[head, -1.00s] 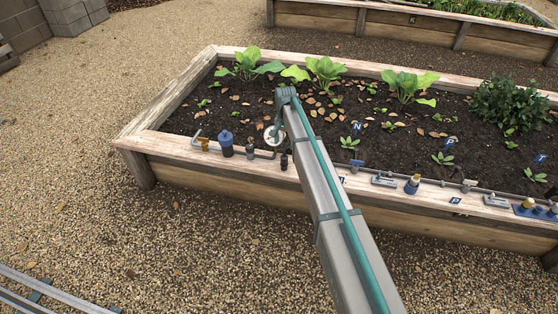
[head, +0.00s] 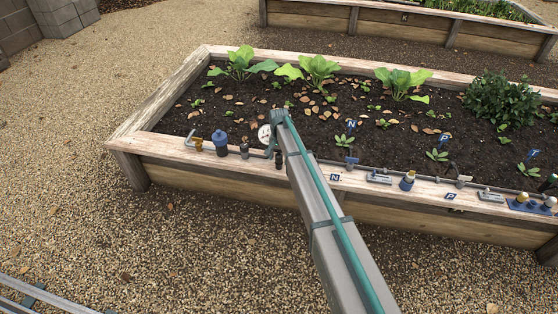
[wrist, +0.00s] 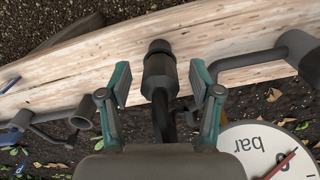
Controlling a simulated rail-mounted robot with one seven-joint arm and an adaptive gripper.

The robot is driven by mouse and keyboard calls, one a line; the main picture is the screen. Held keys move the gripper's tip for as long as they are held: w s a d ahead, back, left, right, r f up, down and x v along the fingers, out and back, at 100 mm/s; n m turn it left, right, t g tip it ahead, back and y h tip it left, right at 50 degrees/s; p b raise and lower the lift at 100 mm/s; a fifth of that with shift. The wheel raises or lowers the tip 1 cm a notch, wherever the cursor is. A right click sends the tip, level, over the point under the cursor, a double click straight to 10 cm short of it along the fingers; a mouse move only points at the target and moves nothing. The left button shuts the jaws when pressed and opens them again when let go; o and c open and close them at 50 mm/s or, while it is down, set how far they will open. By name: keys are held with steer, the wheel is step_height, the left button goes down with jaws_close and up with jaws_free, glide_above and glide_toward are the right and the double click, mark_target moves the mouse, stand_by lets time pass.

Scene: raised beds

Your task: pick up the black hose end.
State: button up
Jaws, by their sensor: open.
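The black hose end (wrist: 160,72) is a dark, stubby cylinder with a narrower tip, seen in the wrist view over the pale plank. My gripper (wrist: 162,84) is open, with one teal finger on each side of it and visible gaps between. A dark hose runs from its lower end toward my gripper's palm. In the head view the black hose end (head: 279,160) stands at the wooden rim of the near bed, just left of my arm. My fingers are mostly hidden there behind the arm's end.
A white dial gauge (wrist: 272,152) marked "bar" is close at the right of the wrist view. Grey pipes (wrist: 240,60) flank the hose end. A blue fitting (head: 221,145) and several other fittings line the rim (head: 165,148).

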mark_target(280, 156)
jaws_close()
stand_by(0.3)
steer(key=shift+r, duration=0.1)
steer(key=shift+r, duration=0.2)
steer(key=r, duration=0.3)
steer(key=shift+s+d+r, duration=0.2)
steer(key=shift+s, duration=0.15)
steer(key=s+d+r+p, duration=0.4)
steer(key=s+d+r, duration=0.3)
steer(key=s+r, duration=0.3)
step_height(280, 156, up, 3)
steer(key=shift+s+d+f, duration=0.2)
steer(key=shift+s+d, duration=0.15)
